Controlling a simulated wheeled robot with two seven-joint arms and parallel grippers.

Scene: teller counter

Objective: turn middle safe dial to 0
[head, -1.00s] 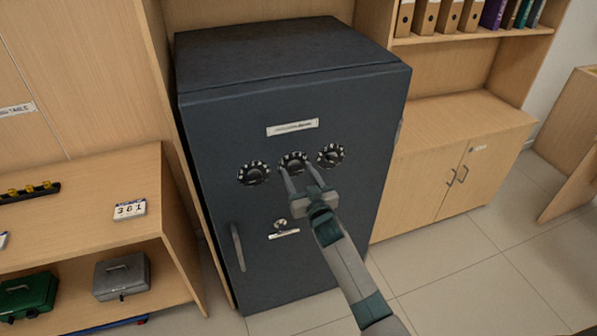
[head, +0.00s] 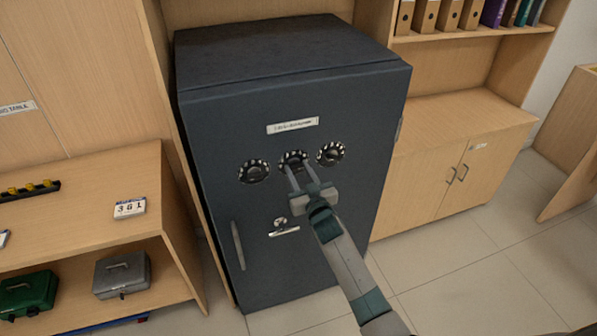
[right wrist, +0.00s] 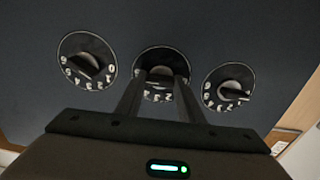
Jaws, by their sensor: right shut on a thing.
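The dark safe (head: 300,100) stands upright with three black numbered dials in a row on its door. The middle dial (head: 292,158) has my right gripper (head: 300,178) at its front, with the two fingers on either side of its knob. In the right wrist view the middle dial (right wrist: 162,62) sits between the fingertips (right wrist: 160,82), and the fingers are shut on its knob. The fingers hide part of its ring of digits, so I cannot read its setting. The left dial (head: 254,171) and right dial (head: 331,153) are untouched. My left gripper is not in view.
Below the dials are a key lock handle (head: 284,229) and a long door handle (head: 238,246). A wooden shelf (head: 90,180) with cash boxes stands at the left. A wooden cabinet (head: 450,150) stands at the right. The tiled floor in front is clear.

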